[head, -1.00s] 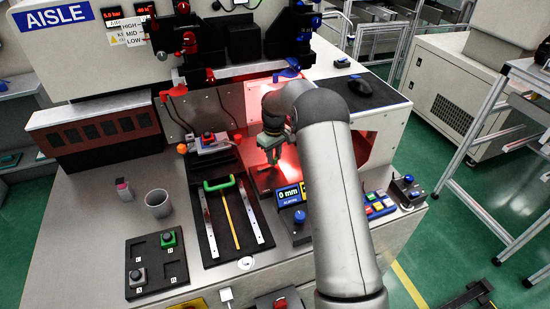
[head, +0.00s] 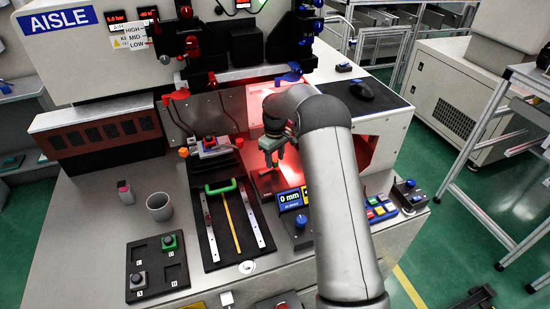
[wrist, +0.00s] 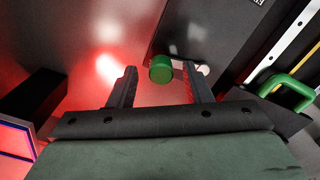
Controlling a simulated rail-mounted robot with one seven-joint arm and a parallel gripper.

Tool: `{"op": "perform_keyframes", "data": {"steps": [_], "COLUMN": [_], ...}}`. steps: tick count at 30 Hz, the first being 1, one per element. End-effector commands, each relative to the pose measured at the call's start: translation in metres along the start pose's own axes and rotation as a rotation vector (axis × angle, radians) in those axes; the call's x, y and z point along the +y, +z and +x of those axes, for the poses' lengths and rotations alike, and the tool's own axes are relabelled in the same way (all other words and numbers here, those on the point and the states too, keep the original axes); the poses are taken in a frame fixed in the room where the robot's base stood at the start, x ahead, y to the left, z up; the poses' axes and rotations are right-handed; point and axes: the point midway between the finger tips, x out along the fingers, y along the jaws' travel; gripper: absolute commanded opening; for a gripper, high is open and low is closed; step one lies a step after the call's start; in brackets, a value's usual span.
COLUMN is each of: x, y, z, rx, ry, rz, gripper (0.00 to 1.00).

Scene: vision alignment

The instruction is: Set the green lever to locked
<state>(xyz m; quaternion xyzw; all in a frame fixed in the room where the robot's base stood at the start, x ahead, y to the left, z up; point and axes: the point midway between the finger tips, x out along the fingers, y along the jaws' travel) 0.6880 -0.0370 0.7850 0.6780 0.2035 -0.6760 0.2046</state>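A green cylindrical knob (wrist: 160,69), which looks like the end of the green lever, shows in the wrist view between and beyond the two fingertips. A pale pin or shaft runs from it to the right. My gripper (wrist: 158,84) is open, with a clear gap on each side of the knob and nothing held. In the head view my gripper (head: 271,164) points down in the red-lit area right of the black slide fixture. I cannot make out the lever knob in the head view, nor read any locked mark.
The black slide fixture (head: 211,236) with a green handle (head: 221,187) lies left of my gripper; the handle also shows in the wrist view (wrist: 290,91). The blue "0 mm" display (head: 292,199) stands close on the right. A grey cup (head: 159,206) stands farther left.

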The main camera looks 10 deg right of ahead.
Motion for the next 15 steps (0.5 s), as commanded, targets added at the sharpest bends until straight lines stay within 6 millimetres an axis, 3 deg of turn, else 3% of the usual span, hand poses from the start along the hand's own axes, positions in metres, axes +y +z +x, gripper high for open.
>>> {"op": "perform_keyframes", "data": {"steps": [8,15], "x": [0.0,0.0], "y": [0.0,-0.001], "z": [-0.004,-0.046], "rx": [-0.001,0.003], "ry": [-0.001,0.002], "rz": [0.0,0.0], "gripper": [0.45,0.45]}}
